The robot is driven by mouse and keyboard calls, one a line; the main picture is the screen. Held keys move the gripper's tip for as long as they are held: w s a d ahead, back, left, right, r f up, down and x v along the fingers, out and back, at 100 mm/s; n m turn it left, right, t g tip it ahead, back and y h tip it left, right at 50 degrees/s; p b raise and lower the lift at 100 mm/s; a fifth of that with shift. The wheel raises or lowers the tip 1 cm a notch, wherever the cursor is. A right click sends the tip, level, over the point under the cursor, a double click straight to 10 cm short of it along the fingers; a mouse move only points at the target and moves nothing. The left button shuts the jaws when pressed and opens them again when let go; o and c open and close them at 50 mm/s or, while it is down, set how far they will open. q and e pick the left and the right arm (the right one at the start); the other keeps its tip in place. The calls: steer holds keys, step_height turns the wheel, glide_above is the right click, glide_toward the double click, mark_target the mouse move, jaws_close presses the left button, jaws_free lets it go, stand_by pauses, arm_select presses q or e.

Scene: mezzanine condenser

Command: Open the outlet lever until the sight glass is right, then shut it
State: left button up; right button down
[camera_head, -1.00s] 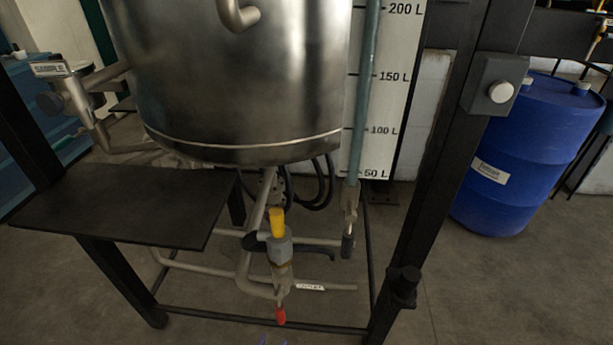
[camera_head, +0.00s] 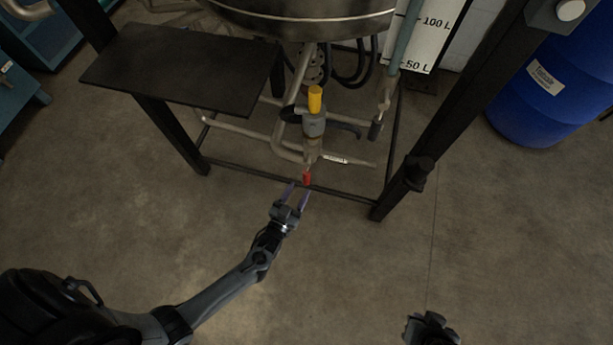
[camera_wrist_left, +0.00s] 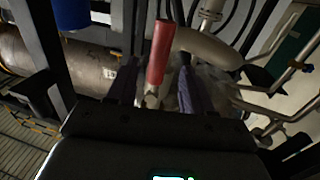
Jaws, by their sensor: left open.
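The outlet lever has a red grip (camera_head: 307,178) that hangs down below the valve body (camera_head: 314,124), which has a yellow part (camera_head: 315,99) on top. My left gripper (camera_head: 297,192) is open just in front of the red grip. In the left wrist view the red grip (camera_wrist_left: 160,52) shows between the two open fingers (camera_wrist_left: 157,76); I cannot tell whether they touch it. The sight glass tube (camera_head: 408,38) runs beside a white litre scale (camera_head: 427,42); only its lower part shows and I cannot read a level. My right gripper (camera_head: 431,329) is partly in view at the bottom edge, its fingers unclear.
The steel vessel (camera_head: 310,20) hangs above the valve. A dark shelf (camera_head: 185,65) is at the left and a dark frame post (camera_head: 450,100) at the right. A low frame bar runs behind the red grip. A blue drum (camera_head: 550,95) stands at the right. The front floor is clear.

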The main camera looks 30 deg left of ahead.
mark_target(305, 180)
arm_select(q)
steer(key=w+b, duration=0.2)
steer(key=w, duration=0.4)
steer(key=shift+w+a, duration=0.15)
steer(key=shift+w, duration=0.25)
jaws_close()
